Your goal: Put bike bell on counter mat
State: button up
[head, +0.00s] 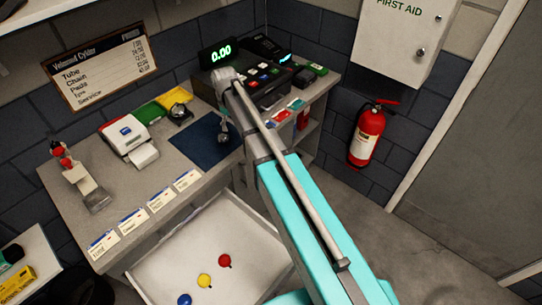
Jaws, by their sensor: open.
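The counter mat (196,142) is a dark blue sheet lying flat on the grey counter. My gripper (223,138) hangs over the mat's right part, small and partly merged with my wrist. It is open, and I see nothing clearly held in it. A dark round object with a shiny top (180,112) stands just behind the mat and may be the bike bell. Small red (225,260), yellow (204,281) and blue (184,299) round pieces lie in the open drawer. I cannot tell whether any of these is a bell. My forearm hides part of the counter's right side.
A cash register (262,88) stands at the back right. A white card machine (125,134) and a red-topped stand (80,180) are on the left. Price cards (160,199) line the front edge. The white drawer (240,225) juts out below. A fire extinguisher (367,137) hangs at right.

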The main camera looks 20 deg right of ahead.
jog(key=s+d+m, duration=0.5)
jog(key=s, duration=0.6)
jog(key=s+d+m, duration=0.4)
jog(key=s+d, duration=0.2)
jog(key=s, duration=0.5)
jog(key=shift+s+m, duration=0.3)
jog(key=shift+m, duration=0.1)
notch_tip(320, 180, down, 2)
jog(key=b, duration=0.2)
jog(key=shift+f+b, duration=0.25)
jog(key=shift+b, duration=0.05)
jog(key=shift+c, duration=0.3)
